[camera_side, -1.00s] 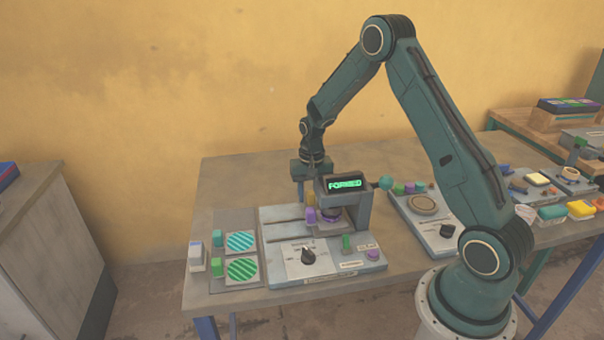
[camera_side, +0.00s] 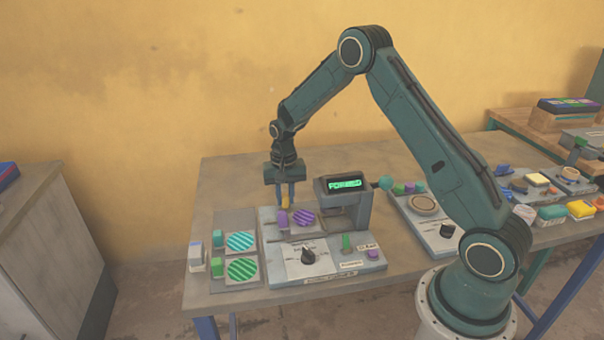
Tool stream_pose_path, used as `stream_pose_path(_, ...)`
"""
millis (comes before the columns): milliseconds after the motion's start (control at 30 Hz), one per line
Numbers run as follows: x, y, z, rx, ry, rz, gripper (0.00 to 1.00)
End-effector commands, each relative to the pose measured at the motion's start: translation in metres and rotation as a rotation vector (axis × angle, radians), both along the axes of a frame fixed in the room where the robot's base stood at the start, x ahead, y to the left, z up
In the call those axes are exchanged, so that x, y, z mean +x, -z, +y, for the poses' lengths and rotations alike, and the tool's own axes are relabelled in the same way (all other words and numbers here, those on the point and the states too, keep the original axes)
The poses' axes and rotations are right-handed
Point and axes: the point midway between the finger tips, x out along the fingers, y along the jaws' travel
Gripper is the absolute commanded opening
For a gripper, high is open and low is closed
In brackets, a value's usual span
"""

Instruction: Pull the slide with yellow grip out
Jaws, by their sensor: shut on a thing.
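My gripper (camera_side: 285,198) points down over the left part of the press (camera_side: 325,262). It is shut on the yellow grip (camera_side: 286,203) of the slide. The slide (camera_side: 293,231) lies on the press bed, out to the left of the press head (camera_side: 343,186). A plate with purple stripes (camera_side: 303,217) rests on the slide, with a purple block (camera_side: 282,219) to its left. The display on the press head reads "FORMED" in green.
Two striped plates, teal (camera_side: 240,241) and green (camera_side: 242,269), lie left of the press, with small blocks beside them. A teal ball knob (camera_side: 386,183) sticks out at the head's right. A second grey device (camera_side: 428,222) stands further right. The table behind the press is clear.

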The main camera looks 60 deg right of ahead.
Motion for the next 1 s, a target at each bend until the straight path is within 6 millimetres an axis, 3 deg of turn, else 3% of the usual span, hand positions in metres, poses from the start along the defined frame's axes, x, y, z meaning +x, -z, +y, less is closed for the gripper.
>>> stream_pose_path(200, 0.026, 0.0, 0.025, -0.001, -0.002, -0.004, 0.0)
stream_pose_path(567, 0.031, -0.001, 0.03, 0.001, -0.003, -0.009, 0.0)
stream_pose_path(600, 0.031, -0.001, 0.03, 0.001, -0.004, -0.01, 0.24)
stream_pose_path(700, 0.031, -0.001, 0.03, 0.001, -0.004, -0.009, 0.42)
stream_pose_path(1000, 0.029, -0.001, 0.029, 0.0, -0.001, -0.004, 0.42)
